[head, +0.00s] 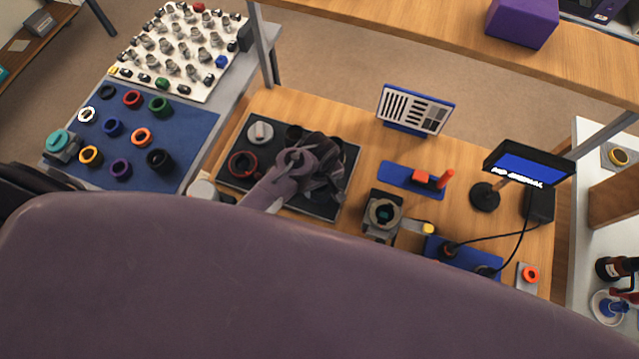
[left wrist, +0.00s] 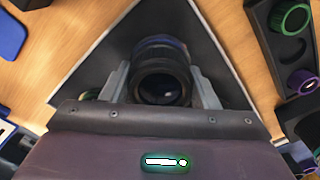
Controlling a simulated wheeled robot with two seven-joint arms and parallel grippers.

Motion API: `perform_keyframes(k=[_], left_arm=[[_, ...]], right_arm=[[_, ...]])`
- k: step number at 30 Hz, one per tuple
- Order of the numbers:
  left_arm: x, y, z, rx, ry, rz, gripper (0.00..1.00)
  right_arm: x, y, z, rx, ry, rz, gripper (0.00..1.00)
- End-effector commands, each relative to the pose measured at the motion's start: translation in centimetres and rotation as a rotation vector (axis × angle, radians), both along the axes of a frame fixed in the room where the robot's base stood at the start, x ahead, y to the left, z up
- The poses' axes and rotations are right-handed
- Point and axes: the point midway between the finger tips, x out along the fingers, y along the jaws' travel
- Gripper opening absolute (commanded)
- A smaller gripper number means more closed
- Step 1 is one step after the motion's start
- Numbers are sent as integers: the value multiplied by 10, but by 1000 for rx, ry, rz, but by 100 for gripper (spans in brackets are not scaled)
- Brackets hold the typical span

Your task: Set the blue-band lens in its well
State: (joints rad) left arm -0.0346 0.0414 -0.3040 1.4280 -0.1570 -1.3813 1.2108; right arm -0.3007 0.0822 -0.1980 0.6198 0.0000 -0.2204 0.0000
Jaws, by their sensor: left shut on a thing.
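My left gripper (head: 318,165) is over the black tray (head: 228,181) in the head view, and hides much of the tray's right side. In the left wrist view, the left gripper (left wrist: 160,88) is shut on a dark lens (left wrist: 160,80) with its round glass facing the camera. A dim bluish band shows near the lens's far end. A dark panel with pale edges lies behind the lens. I cannot tell whether the lens touches anything below. The well it belongs in cannot be made out. My right gripper is not in view.
The tray holds a red ring (head: 243,163) and a pale round piece (head: 260,132). A blue mat (head: 190,130) with several coloured rings lies left. Right of the tray stand a striped chart (head: 415,108), a dark device (head: 383,214) and a small screen (head: 528,165).

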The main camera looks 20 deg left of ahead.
Motion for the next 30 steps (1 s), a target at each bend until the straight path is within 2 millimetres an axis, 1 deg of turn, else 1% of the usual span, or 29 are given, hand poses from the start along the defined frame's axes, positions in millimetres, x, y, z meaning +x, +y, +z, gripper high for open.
perform_keyframes(k=[4,5,9,10,11,20,23,30], left_arm=[[1,0,-3,0,-1,0,25],[1,0,-3,-1,-2,0,56],[0,0,-3,-1,-2,0,74],[0,0,-3,0,-1,0,78],[0,0,-3,-1,-1,0,80],[0,0,-1,-1,-1,0,80],[1,-1,8,-2,-3,0,80],[0,-1,48,-2,-3,1,80]], right_arm=[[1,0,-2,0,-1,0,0],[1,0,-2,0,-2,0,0],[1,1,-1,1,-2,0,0],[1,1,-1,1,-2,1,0],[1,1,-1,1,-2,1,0],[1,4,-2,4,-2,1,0],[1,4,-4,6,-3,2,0],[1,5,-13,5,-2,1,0]])
